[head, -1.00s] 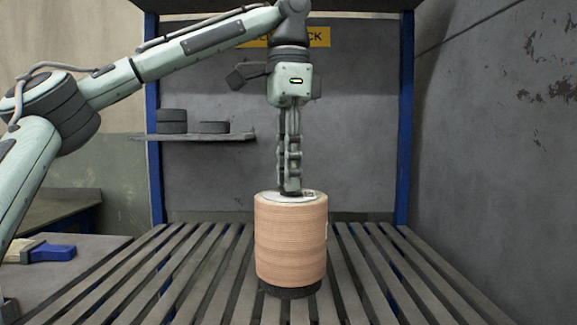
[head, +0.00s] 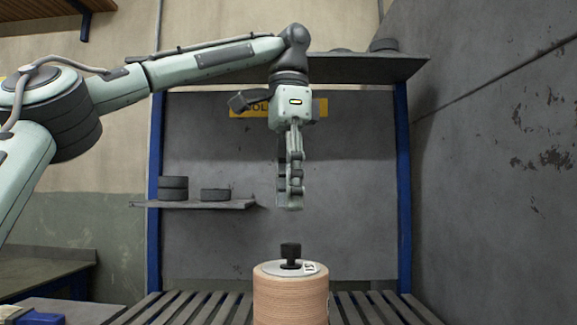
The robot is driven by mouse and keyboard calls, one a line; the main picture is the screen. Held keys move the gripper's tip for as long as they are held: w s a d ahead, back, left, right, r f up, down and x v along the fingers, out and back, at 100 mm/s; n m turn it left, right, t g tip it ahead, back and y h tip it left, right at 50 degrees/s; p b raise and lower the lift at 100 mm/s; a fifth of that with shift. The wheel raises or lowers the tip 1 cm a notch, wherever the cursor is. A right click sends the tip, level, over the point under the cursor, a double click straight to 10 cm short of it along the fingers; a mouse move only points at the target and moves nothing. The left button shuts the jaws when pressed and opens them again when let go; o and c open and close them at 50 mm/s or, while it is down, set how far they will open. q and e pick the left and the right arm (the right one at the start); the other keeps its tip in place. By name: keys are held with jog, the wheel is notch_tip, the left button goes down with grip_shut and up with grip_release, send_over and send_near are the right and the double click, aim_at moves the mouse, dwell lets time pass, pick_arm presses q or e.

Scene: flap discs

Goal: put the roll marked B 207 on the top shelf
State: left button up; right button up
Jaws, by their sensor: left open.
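A tan ribbed roll (head: 290,300) stands upright on the slatted surface, its lower part cut off by the picture's bottom edge. It has a pale top disc with a black knob in the middle and a small white label that I cannot read. My left gripper (head: 290,204) points straight down above the knob, open and empty, with a clear gap between. The top shelf (head: 380,70) is a dark board at the upper right, behind my left arm, which hides part of it. My right gripper is not in view.
Dark discs (head: 384,45) lie on the top shelf's right part. A lower side shelf (head: 220,204) at the left holds several dark discs. Blue posts (head: 402,170) stand at both sides. A grey wall (head: 490,190) closes the right. A yellow sign hangs partly hidden behind my gripper.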

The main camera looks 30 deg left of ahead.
pick_arm(q)
notch_tip(320, 180, up, 4)
jog(key=shift+r, duration=0.25)
dwell(0.7)
